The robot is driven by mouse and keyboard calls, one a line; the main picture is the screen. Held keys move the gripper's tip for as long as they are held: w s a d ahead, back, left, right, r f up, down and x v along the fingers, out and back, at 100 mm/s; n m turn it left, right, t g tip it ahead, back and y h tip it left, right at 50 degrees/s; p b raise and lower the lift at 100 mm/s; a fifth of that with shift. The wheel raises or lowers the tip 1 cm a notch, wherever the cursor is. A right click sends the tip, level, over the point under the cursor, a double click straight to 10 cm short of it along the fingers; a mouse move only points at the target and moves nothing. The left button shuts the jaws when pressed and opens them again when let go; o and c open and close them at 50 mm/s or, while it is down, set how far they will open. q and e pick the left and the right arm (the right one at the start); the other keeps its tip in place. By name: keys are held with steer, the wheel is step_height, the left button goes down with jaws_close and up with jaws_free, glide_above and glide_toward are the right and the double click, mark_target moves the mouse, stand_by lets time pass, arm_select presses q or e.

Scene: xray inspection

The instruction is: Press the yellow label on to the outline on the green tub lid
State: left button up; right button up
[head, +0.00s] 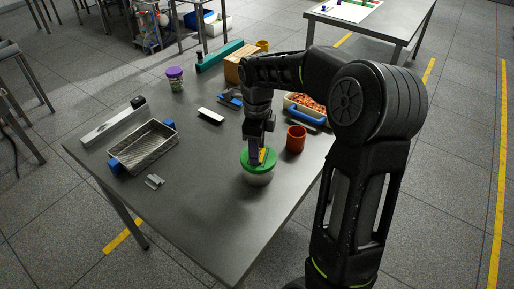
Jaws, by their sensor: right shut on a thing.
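The green tub lid (246,157) tops a pale tub that stands upright near the right front edge of the grey table. My right gripper (259,157) points down right over the lid, and its fingers are shut on the yellow label (262,155). The label is at the lid's surface or just above it; I cannot tell whether it touches. The outline on the lid is not visible, as the gripper and label cover the middle. My left gripper is not in view.
A wire-mesh tray (143,148) lies at the left, and a purple-lidded jar (175,79) stands at the back. A food tray (306,104) is behind my arm. The table front left of the tub is clear.

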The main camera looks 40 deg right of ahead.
steer(key=o, duration=1.2)
steer(key=shift+r+b, duration=0.35)
steer(key=shift+r, duration=3.55)
